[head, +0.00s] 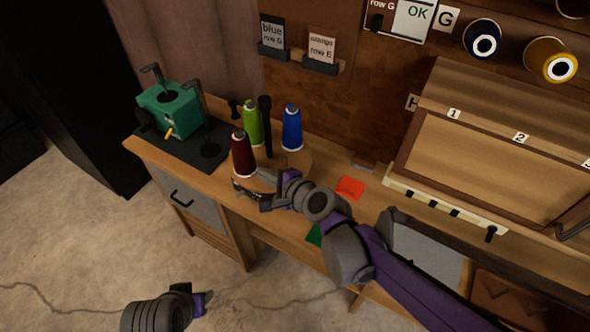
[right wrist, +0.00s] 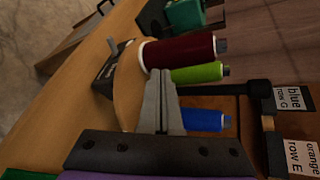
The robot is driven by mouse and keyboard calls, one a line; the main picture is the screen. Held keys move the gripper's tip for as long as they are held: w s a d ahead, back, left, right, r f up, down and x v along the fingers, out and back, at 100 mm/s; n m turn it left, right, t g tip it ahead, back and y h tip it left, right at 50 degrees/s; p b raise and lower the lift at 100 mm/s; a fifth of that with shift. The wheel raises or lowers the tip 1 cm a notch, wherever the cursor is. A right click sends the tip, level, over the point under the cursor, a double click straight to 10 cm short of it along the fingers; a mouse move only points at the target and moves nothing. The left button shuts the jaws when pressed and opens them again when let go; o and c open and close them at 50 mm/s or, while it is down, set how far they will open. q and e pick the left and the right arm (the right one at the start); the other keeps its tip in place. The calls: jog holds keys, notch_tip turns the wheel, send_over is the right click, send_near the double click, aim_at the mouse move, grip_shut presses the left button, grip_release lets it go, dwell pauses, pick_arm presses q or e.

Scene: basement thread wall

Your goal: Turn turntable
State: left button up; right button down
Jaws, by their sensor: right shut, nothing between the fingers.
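The turntable (head: 298,162) is a round wooden disc on the bench, carrying a dark red cone (head: 242,155), a green cone (head: 252,124) and a blue cone (head: 291,128) of thread. My right gripper (head: 266,178) is shut and empty at the disc's near side, close to the red cone. In the right wrist view its closed fingers (right wrist: 160,88) reach over the disc (right wrist: 128,88), with the red cone (right wrist: 180,50) just past the tips; contact is unclear. My left gripper (head: 203,300) is low over the floor, its jaws too small to read.
A green machine (head: 172,110) stands on a dark mat at the bench's left end. A red patch (head: 350,187) lies right of the turntable. A large wooden case (head: 490,160) fills the bench's right.

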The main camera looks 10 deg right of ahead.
jog(key=s+d+f+m+t+h+b, duration=0.1)
jog(key=s+f+m+t+h, duration=0.1)
jog(key=m+h, duration=0.2)
jog(key=s+d+f+m+t+h+b, duration=0.1)
jog(key=s+f+m+t+h, duration=0.1)
jog(key=m, duration=0.9)
jog(key=s+d+f+m+t+h+b, duration=0.1)
jog(key=s+m+t+h, duration=0.1)
jog(key=s+m+h, duration=0.2)
jog(key=shift+s+d+f+m+h, duration=0.1)
jog(key=shift+f+m+h, duration=0.1)
jog(key=shift+m+h, duration=0.55)
jog(key=shift+s+d+f+m+h, duration=0.1)
jog(key=shift+f+m+h, duration=0.2)
jog(key=shift+m, duration=0.75)
jog(key=shift+w, duration=0.15)
jog(key=x, duration=1.3)
jog(key=shift+w+d+r+p, duration=0.15)
jog(key=shift+w+r+p, duration=0.1)
jog(key=shift+w+p, duration=0.05)
jog(key=shift+s, duration=0.1)
